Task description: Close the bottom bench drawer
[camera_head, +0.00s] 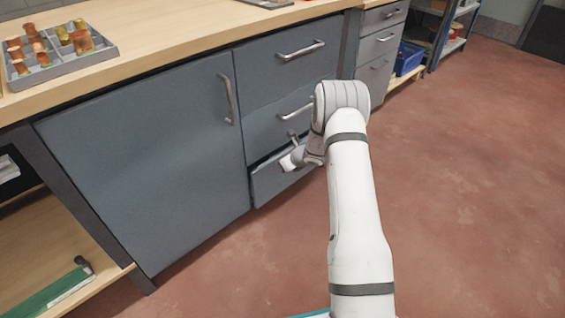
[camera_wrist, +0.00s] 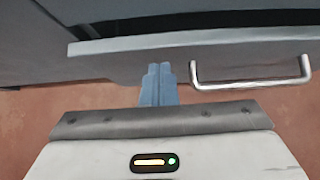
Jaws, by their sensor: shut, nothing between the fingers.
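The bottom bench drawer (camera_head: 268,184) has a grey-blue front and stands partly open, with a dark gap above its front. In the wrist view, the drawer front (camera_wrist: 115,66) runs across the picture, with the dark opening behind its top edge. Its silver bar handle (camera_wrist: 250,84) is at the right. My gripper (camera_wrist: 158,68) has its two blue-grey fingers together and empty. The fingertips are at the drawer front, left of the handle; I cannot tell whether they touch. In the head view, my wrist hides part of this drawer and its handle.
The middle drawer (camera_head: 280,123), top drawer (camera_head: 285,72) and cupboard door (camera_head: 150,165) look shut. A sorting tray (camera_head: 66,62) with several brass-coloured parts sits on the wooden worktop (camera_head: 170,35). A blue crate (camera_head: 408,60) stands farther back. The red floor (camera_head: 470,190) at right is clear.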

